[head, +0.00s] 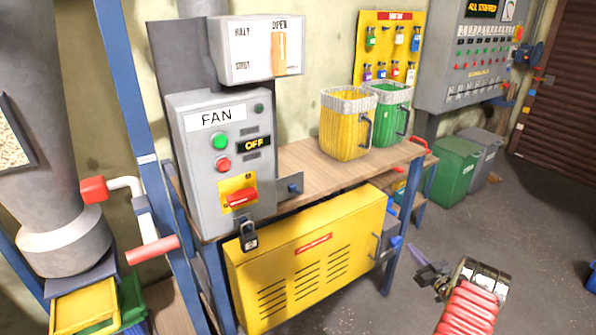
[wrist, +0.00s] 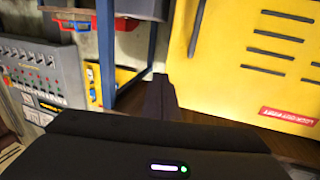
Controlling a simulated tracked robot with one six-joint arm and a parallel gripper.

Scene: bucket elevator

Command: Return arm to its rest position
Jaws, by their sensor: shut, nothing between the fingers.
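My gripper (head: 424,264) is at the lower right in the head view, in front of and to the right of the yellow louvred cover, apart from it. Its dark fingers also show in the wrist view (wrist: 160,92), closed together with nothing between them. My red-sleeved arm comes up from the bottom edge. The yellow louvred cover (head: 310,262) is under the bench and fills the right of the wrist view (wrist: 235,60), with a red label. The grey FAN box (head: 205,165) reads OFF, and a dark padlock (head: 248,238) hangs at its lower edge.
The wooden bench (head: 300,168) carries a yellow bin (head: 345,130) and a green bin (head: 389,120). A blue bench leg (head: 392,265) stands near my gripper. Green and grey floor bins (head: 452,170) stand at the back. The grey floor at right (head: 535,220) is mostly clear.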

